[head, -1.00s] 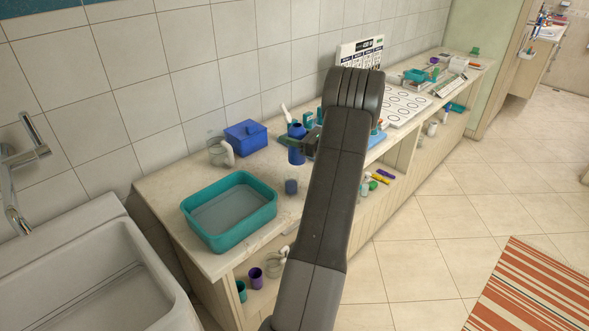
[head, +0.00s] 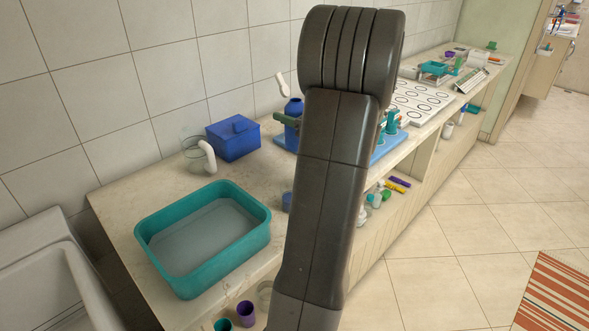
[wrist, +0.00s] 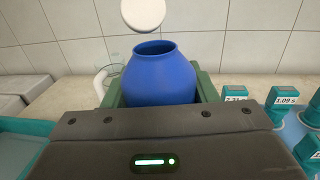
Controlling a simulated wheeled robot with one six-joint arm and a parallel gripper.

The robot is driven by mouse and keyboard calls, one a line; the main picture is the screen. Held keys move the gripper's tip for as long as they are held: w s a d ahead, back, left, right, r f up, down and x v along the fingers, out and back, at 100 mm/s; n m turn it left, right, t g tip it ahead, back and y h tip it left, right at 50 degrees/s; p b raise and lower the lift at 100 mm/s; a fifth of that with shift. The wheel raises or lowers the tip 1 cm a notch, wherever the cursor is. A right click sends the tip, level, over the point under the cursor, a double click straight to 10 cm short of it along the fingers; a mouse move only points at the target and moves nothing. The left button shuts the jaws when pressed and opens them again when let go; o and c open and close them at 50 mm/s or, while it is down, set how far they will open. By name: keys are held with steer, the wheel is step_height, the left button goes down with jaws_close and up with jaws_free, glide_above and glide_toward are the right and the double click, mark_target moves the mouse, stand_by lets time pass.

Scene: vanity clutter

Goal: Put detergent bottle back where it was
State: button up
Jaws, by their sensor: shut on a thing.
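The blue bottle (head: 293,107), which I take for the detergent bottle, is between the fingers of my gripper (head: 285,120). In the wrist view the bottle (wrist: 160,78) looks upright, with a rounded shoulder and a short open neck. My gripper (wrist: 160,98) is shut on it, with a green finger on each side. The bottle's lower part is hidden behind my gripper body. In the head view my arm covers part of the area to its right. I cannot tell whether the bottle touches the counter.
A blue box (head: 233,138), a clear jug (head: 196,155) and a teal basin (head: 150,232) are to the left. A blue tray (head: 388,150) with teal devices (wrist: 286,100) is to the right. A white rounded thing (head: 281,84) is behind the bottle. The counter between box and basin is bare.

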mark_target(292, 145)
step_height(292, 145, down, 10)
steer(key=shift+r+b, duration=0.1)
steer(key=shift+b, duration=0.35)
steer(key=o, duration=1.1)
steer(key=shift+o, duration=0.2)
steer(key=shift+s+d+r, duration=0.1)
steer(key=shift+s+d, duration=0.05)
steer(key=shift+d, duration=0.05)
steer(key=v, duration=1.1)
steer(key=shift+s+d, duration=0.2)
steer(key=shift+d, duration=0.05)
